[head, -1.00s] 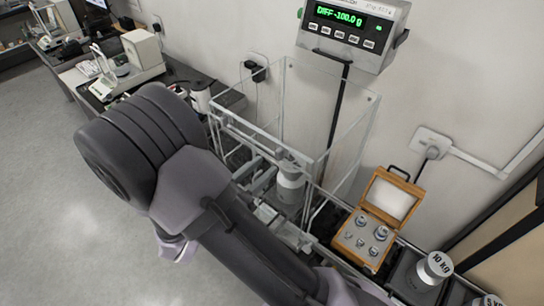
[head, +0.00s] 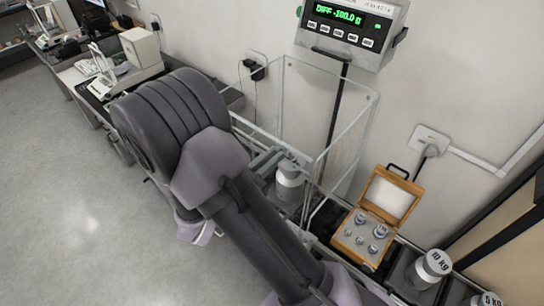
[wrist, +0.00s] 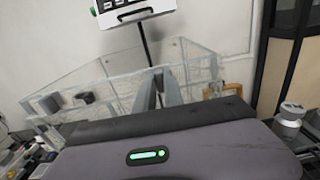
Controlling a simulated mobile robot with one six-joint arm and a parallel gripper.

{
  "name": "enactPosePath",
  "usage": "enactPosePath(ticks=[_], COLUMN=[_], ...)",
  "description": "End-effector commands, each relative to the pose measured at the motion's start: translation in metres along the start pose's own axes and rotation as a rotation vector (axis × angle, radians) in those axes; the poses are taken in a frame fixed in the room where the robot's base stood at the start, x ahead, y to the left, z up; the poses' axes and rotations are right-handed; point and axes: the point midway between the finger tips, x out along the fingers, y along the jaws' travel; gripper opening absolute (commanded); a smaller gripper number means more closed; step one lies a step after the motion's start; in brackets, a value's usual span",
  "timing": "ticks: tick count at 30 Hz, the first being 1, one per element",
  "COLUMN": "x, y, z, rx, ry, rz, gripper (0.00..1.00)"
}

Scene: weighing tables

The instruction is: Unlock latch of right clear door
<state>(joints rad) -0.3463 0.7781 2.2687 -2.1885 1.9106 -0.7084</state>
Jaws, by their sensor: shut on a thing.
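A clear-walled weighing enclosure (head: 345,140) stands against the wall below the display. Its clear panels (wrist: 195,60) also show in the wrist view, with the right one beyond my fingers. My gripper (wrist: 159,78) is at the front of the enclosure, its two fingers close together and shut on a small part that I take to be the latch. The fingers hide that part, and its locked or unlocked position cannot be seen. In the head view my arm covers much of the enclosure's front. A grey metal weight (head: 289,183) stands inside the enclosure.
The display (head: 350,22) above reads DIFF -100.0 g. An open wooden weight box (head: 365,235) stands right of the enclosure, then a 10 kg weight (head: 433,267). Another balance (head: 120,75) stands at the back left. The floor at left is clear.

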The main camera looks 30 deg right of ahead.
Motion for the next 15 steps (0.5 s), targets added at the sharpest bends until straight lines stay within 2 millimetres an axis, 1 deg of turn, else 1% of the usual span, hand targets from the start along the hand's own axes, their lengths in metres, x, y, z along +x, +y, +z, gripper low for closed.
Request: enactPosePath(ticks=[8,15], x=[-0.0001,-0.0001], y=[-0.0003,-0.0009], z=[-0.0014,-0.0031], rx=[0.079,0.266], ry=[0.0,0.0], rz=[0.0,0.0], gripper=[0.0,0.0])
